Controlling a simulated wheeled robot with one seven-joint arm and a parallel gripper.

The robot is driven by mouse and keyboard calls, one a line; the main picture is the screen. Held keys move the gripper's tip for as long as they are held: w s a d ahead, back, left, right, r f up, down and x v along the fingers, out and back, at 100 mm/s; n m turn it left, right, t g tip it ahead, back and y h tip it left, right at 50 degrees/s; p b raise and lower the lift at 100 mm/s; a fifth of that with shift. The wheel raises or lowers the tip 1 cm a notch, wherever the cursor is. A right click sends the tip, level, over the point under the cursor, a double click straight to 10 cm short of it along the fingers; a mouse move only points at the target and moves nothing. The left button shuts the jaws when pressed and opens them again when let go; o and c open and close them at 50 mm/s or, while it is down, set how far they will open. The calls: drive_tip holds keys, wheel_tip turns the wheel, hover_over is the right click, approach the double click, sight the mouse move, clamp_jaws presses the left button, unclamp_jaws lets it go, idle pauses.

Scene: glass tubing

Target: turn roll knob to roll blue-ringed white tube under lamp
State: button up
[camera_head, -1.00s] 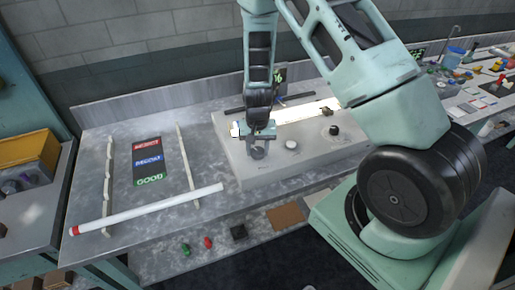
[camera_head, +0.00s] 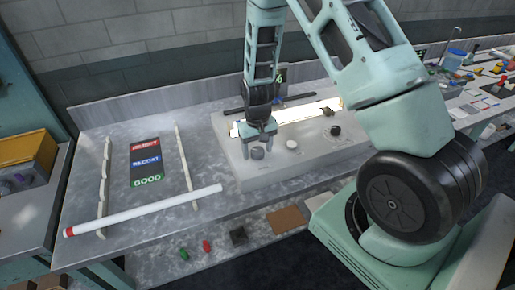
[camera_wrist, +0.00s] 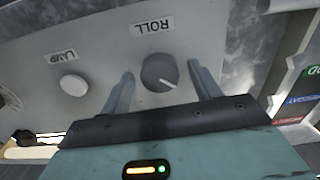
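The grey roll knob (camera_wrist: 160,72) sits under the ROLL label (camera_wrist: 152,27) in the wrist view, with a pale pointer line. It also shows on the front of the console in the head view (camera_head: 257,154). My gripper (camera_wrist: 164,82) is open, with one finger on each side of the knob and a gap visible on both sides. My gripper also shows over the knob in the head view (camera_head: 257,145). A brightly lit tube (camera_head: 295,116) lies along the back of the console; its blue ring cannot be made out.
A white lamp knob (camera_wrist: 74,85) is beside the roll knob. A dark knob (camera_head: 334,131) stands farther right on the console (camera_head: 310,155). A white tube with a red end (camera_head: 145,210) lies across racks on the left bench. A REJECT, RECOAT and GOOD card (camera_head: 146,163) lies behind it.

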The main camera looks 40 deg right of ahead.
sight(258, 150)
wheel_tip(258, 150, up, 17)
drive_tip(key=b, duration=0.3)
drive_tip(key=shift+r, duration=0.2)
idle(0.5)
drive_tip(key=s+a+n+y+b, duration=0.1)
drive_tip(key=s+a+n+b, duration=0.4)
drive_tip(key=a, duration=1.1)
drive_tip(key=s+a+f+n, duration=0.1)
drive_tip(key=s+a, duration=0.3)
drive_tip(key=s, duration=0.5)
drive_tip(key=s+a+f+n, duration=0.1)
drive_tip(key=s+a+n, duration=0.3)
drive_tip(key=s, duration=0.6)
drive_tip(key=shift+s+a+f+p, duration=0.15)
drive_tip(key=shift+s+a+p, duration=0.05)
drive_tip(key=shift+a+p, duration=0.1)
